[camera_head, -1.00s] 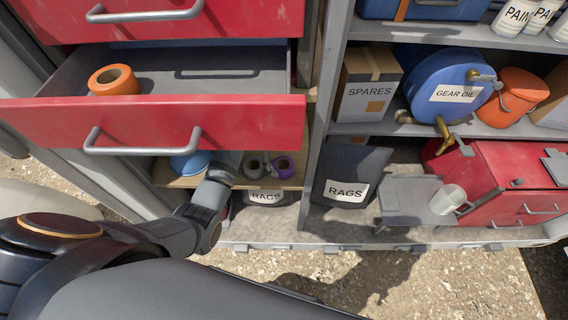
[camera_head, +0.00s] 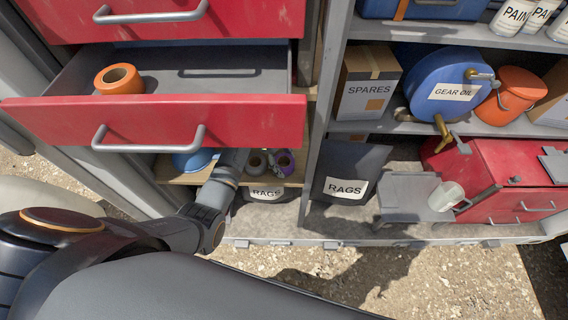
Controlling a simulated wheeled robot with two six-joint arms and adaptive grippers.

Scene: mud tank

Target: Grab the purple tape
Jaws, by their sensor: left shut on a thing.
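The purple tape (camera_head: 284,162) is on the wooden lower shelf (camera_head: 180,176), below the open red drawer, and looks tilted. A grey-brown tape roll (camera_head: 257,163) is just left of it. My left gripper (camera_head: 235,160) reaches onto this shelf from the lower left, beside the tape rolls. It is shut on the purple tape, but its fingertips are mostly hidden behind the drawer front and the rolls. My right gripper is out of view.
The open red drawer (camera_head: 240,122) overhangs the shelf and holds an orange tape roll (camera_head: 118,78). A blue round thing (camera_head: 192,160) is left of my gripper. A rags bin (camera_head: 266,194) is below; a cabinet wall (camera_head: 318,130) stands to the right.

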